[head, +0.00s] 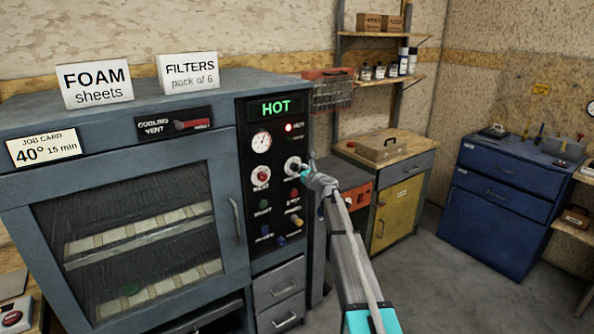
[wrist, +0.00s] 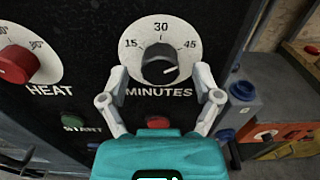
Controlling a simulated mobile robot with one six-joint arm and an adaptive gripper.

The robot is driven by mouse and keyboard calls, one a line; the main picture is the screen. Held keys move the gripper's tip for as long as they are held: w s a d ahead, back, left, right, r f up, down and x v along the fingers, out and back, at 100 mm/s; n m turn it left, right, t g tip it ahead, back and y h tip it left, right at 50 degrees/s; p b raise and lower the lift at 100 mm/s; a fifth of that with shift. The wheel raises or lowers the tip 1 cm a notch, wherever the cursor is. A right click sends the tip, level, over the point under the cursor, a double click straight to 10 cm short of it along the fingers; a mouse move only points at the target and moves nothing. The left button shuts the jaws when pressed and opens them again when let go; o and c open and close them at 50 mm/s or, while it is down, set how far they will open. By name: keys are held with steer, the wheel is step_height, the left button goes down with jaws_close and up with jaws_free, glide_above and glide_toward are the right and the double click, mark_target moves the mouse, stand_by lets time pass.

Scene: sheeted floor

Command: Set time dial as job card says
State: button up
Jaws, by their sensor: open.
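The job card (head: 44,147) on the left of the oven front reads 40° 15 min. The time dial (wrist: 160,55) is a white disc marked 15, 30 and 45 with MINUTES below; it also shows in the head view (head: 292,164). Its dark knob (wrist: 159,71) has a pale mark that seems to lie to the lower right; its exact setting is unclear. My gripper (wrist: 163,76) is open, with one finger on each side of the knob. Contact cannot be told. In the head view my gripper (head: 308,171) partly covers the dial's right side.
The HEAT dial (wrist: 18,62) with its red knob is left of the time dial. A green START button (wrist: 73,122) and red button (wrist: 157,122) lie below. The oven display (head: 275,108) reads HOT. A yellow-doored cabinet (head: 397,212) stands right of the oven.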

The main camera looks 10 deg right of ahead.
steer(key=shift+w+a, duration=0.1)
steer(key=shift+w, duration=0.1)
jaws_close()
stand_by(0.4)
